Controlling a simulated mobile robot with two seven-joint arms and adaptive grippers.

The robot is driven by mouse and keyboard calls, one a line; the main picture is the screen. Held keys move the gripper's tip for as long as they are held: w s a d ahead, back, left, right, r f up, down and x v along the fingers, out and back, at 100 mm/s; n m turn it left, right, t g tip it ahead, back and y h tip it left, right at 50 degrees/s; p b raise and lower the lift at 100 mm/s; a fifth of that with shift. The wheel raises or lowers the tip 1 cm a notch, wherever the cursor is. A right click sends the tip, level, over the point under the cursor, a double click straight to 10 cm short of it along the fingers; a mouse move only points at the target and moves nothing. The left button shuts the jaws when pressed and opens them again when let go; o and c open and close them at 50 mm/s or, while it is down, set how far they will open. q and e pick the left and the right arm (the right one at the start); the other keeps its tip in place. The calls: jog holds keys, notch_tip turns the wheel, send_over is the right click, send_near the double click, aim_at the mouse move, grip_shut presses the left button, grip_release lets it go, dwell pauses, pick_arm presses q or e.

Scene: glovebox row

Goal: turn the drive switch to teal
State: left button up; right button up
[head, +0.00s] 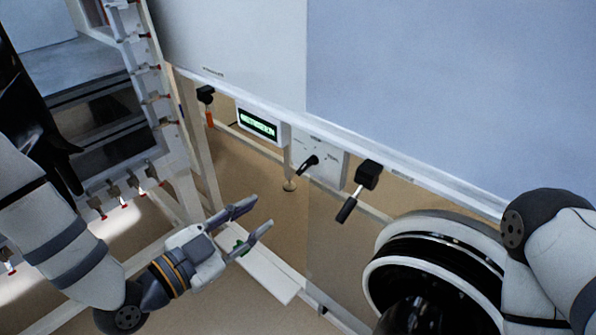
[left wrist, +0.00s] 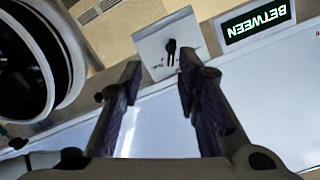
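The drive switch (head: 309,163) is a small black lever knob on a white plate (head: 331,166) under the long white ledge. Its handle slants down and left in the head view. In the left wrist view the switch (left wrist: 171,47) shows on its plate (left wrist: 155,65), beyond the fingertips. A display (head: 257,124) beside the plate is lit green; in the left wrist view the display (left wrist: 257,20) reads BETWEEN, upside down. My left gripper (head: 262,212) is open and empty, below and left of the switch, apart from it. My right gripper is out of view.
A black lever handle (head: 359,190) hangs right of the plate. A black and orange handle (head: 207,105) hangs left of the display. A round black-and-white port (head: 395,250) stands at lower right. White frame posts and a rack with red-tipped fittings (head: 125,195) are at left.

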aim_at(302, 169)
pick_arm(q)
jog(key=shift+m+t+h, duration=0.3)
jog(key=shift+m+t, duration=0.1)
jog(key=x, duration=0.4)
jog(key=r+x, duration=0.1)
jog(key=x, duration=0.3)
jog(key=r+b+x, duration=0.1)
jog(key=x, duration=0.3)
jog(key=shift+w+r, duration=0.1)
jog(key=shift+w, duration=0.4)
grip_shut()
